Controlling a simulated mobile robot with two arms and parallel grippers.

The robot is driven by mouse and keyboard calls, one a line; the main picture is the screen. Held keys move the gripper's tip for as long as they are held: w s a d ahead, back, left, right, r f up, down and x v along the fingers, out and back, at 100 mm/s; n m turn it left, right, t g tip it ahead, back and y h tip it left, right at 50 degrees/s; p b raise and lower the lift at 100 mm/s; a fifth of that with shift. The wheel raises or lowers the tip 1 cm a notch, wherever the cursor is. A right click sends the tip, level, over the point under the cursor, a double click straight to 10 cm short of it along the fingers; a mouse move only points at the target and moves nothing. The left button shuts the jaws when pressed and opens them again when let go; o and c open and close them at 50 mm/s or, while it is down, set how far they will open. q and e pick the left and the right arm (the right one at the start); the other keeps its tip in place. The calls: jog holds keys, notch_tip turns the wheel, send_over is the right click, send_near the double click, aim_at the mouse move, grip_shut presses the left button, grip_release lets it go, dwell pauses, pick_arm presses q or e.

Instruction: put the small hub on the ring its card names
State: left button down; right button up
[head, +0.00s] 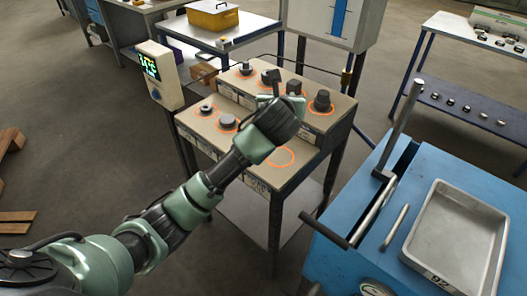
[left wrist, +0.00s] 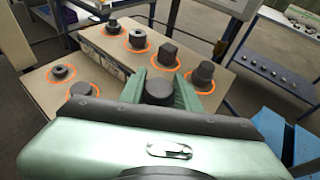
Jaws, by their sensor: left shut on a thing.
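My left gripper (left wrist: 160,92) is shut on a dark round part, the small hub (left wrist: 158,89), held between its green fingers. In the head view the left gripper (head: 291,95) is above the stepped stand (head: 304,123), and my wrist hides most of the held part. Glowing orange rings mark both tiers. One ring (head: 280,157) on the lower tier, at the front right, is empty. Several other rings hold dark parts, such as a low flanged part (head: 205,107) and a tall part (head: 322,101). Cards (head: 257,184) on the stand's front are too small to read. My right gripper is not in view.
A display box (head: 151,70) rises at the stand's left. A blue machine (head: 345,262) with levers and a grey metal tray (head: 455,243) stands at the right. A table with a yellow box (head: 213,15) is behind. A rack of small parts (head: 463,103) stands at the far right.

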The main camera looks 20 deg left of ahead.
pick_arm(q)
notch_tip(320, 180, down, 14)
jog(key=shift+d+r+b, duration=0.1)
jog(key=shift+d+b, duration=0.05)
jog(key=shift+b, duration=0.35)
jog(key=shift+f, duration=0.6)
notch_tip(320, 180, down, 3)
jog(key=shift+f+b, duration=0.2)
jog(key=shift+b, duration=0.2)
jog(key=shift+f, duration=0.2)
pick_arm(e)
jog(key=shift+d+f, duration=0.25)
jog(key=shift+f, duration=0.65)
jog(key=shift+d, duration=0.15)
pick_arm(q)
jog(key=c, duration=1)
grip_release()
jog(key=shift+f, duration=0.1)
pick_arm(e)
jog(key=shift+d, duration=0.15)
